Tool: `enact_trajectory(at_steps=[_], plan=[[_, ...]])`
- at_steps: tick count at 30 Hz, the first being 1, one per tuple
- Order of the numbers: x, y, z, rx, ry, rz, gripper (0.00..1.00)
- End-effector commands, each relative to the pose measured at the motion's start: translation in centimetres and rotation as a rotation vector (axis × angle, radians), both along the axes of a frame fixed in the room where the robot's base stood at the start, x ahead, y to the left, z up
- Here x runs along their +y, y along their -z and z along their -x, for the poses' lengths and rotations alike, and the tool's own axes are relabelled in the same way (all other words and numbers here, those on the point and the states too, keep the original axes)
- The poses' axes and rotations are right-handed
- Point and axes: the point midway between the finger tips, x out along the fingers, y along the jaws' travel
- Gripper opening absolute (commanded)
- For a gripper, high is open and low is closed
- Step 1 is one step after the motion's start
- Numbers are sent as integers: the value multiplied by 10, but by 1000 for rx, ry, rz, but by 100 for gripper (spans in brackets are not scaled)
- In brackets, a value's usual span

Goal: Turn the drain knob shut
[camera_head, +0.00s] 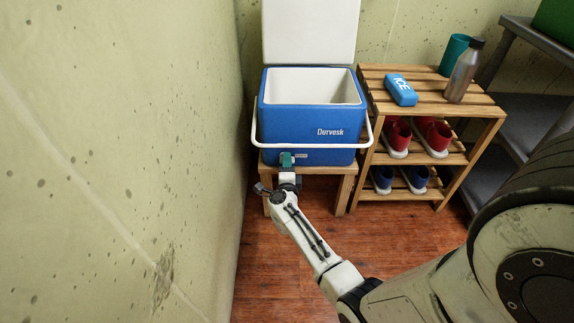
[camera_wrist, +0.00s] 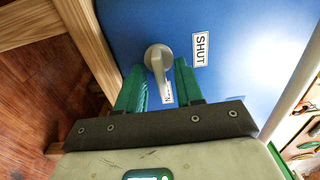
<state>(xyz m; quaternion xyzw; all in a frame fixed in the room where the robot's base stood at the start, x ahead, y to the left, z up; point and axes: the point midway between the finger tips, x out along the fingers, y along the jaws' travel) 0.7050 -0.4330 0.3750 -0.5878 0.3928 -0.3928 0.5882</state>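The blue cooler (camera_head: 300,120) stands on a low wooden stool with its white lid up. In the wrist view its blue front face (camera_wrist: 120,20) carries the grey drain knob (camera_wrist: 157,60), a round hub with a short lever. The lever points toward my palm, over a partly covered label (camera_wrist: 168,98) on which an N shows. The SHUT label (camera_wrist: 201,50) is to the right of the knob. My gripper's green fingers (camera_wrist: 159,70) are open on either side of the lever; contact is unclear. In the head view my gripper (camera_head: 287,160) hides the knob.
The wooden stool (camera_head: 341,188) is under the cooler. A slatted rack (camera_head: 430,103) at right holds a blue ice pack (camera_head: 401,90), a metal bottle (camera_head: 464,70), a teal cup (camera_head: 453,54) and shoes. A concrete wall (camera_head: 120,150) is close on the left.

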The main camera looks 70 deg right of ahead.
Motion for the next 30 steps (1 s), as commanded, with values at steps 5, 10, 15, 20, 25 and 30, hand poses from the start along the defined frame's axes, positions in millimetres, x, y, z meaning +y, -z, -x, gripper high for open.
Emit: enact_trajectory(at_steps=[5, 10, 15, 20, 25, 30], plan=[[0, 0, 0, 0, 0, 0, 24], [0, 0, 0, 0, 0, 0, 7], [0, 0, 0, 1, 0, 0, 0], [0, 0, 0, 1, 0, 0, 0], [0, -1, 0, 15, 0, 5, 0], [0, -3, 0, 69, 1, 27, 0]])
